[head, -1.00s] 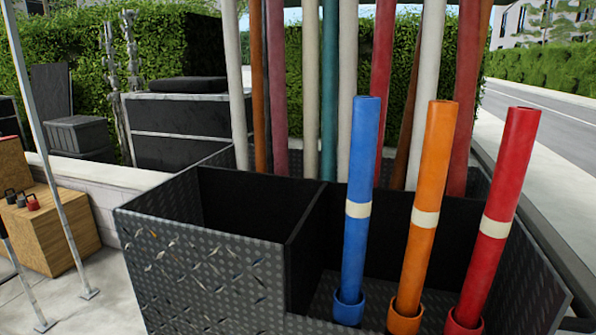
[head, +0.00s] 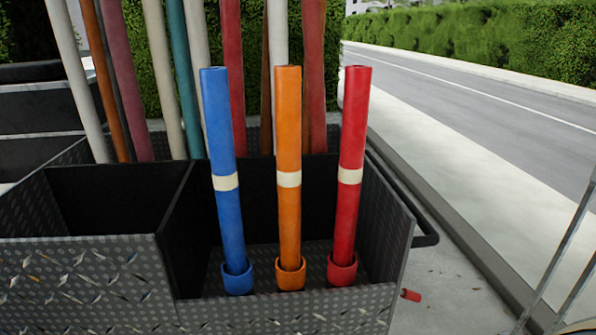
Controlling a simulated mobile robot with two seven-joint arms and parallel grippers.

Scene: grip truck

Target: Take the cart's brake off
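The cart (head: 85,285) is a black diamond-plate box with compartments, filling the left and middle of the head view. A small red piece (head: 411,295) shows low beside the cart's right end, above the pavement. It may be a brake pedal, but it is too small to tell, and its link to the cart is hidden behind the side wall. The cart's wheels are not in view. Neither of my grippers is in view.
A blue tube (head: 226,140), an orange tube (head: 289,130) and a red tube (head: 350,135) stand in cups in the cart. A black rail (head: 428,239) juts out at its right end. Open pavement (head: 450,285) lies right, with a metal stand (head: 560,260) at the edge.

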